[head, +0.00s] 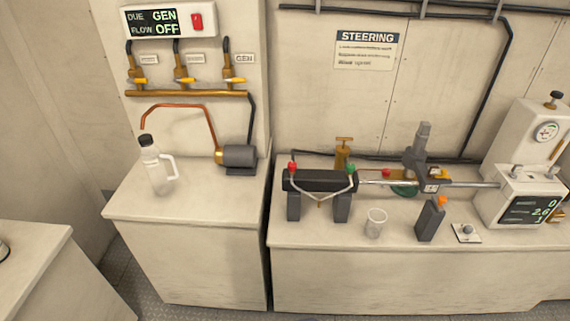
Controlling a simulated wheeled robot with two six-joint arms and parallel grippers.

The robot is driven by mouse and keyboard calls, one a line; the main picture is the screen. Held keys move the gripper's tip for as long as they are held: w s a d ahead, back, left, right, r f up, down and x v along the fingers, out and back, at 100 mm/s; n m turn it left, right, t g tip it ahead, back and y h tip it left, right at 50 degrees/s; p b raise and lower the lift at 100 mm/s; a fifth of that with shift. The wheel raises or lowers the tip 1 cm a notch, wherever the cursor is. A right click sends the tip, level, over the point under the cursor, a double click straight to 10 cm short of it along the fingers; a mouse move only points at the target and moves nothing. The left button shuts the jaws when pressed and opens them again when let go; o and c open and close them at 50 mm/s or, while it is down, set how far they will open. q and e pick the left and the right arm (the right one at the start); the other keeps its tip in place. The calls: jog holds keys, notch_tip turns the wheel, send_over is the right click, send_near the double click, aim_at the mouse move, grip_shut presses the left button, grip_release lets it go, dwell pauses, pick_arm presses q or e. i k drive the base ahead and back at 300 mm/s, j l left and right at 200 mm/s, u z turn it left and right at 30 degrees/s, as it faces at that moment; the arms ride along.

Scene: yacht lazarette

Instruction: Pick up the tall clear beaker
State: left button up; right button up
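A clear beaker (376,224) stands upright on the right counter, near its front edge. It is the only open clear vessel I see, and it looks empty. A black bracket with a red and a green knob (320,181) is behind it to the left. A dark grey bottle-like item with an orange top (430,220) stands to its right, apart from it. Neither of my grippers shows in the head view.
A small switch plate (466,233) and a white gauge unit (525,170) are at the right. A gap separates the counters.

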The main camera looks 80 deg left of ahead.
aim_at(376, 218)
jog(key=u, duration=2.4)
